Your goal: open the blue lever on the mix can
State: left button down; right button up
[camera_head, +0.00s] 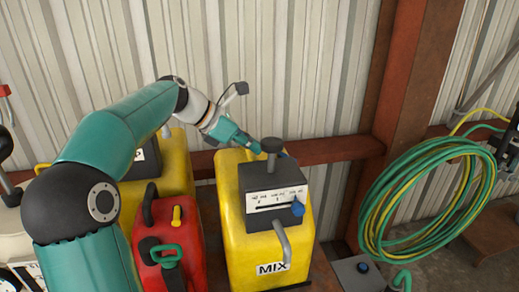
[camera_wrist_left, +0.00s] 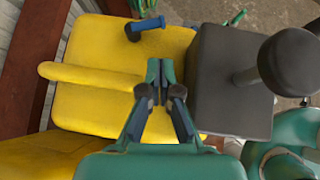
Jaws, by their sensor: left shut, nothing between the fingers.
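The mix can (camera_head: 238,220) is a yellow can with a black box on top and a white MIX label on its front. A blue lever (camera_wrist_left: 147,27) lies over the can's top near its edge in the left wrist view; in the head view a bit of blue (camera_head: 283,155) shows behind the black knob. My left gripper (camera_head: 256,146) reaches in behind the black box. In the left wrist view, its fingers (camera_wrist_left: 160,85) are shut and empty over the yellow top, between the box and a yellow bar, apart from the blue lever. My right gripper is out of view.
The black box (camera_head: 270,180) carries an upright black knob (camera_head: 271,146) and a blue slider knob (camera_head: 298,208). A red can (camera_head: 185,215) and another yellow can (camera_head: 178,160) stand to the left. A green and yellow hose (camera_head: 375,215) hangs at right. Corrugated wall is behind.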

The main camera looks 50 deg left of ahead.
pick_arm(q)
jog(key=shift+s+a+r, duration=0.1)
jog(key=shift+s+r, duration=0.25)
jog(key=shift+s, duration=0.15)
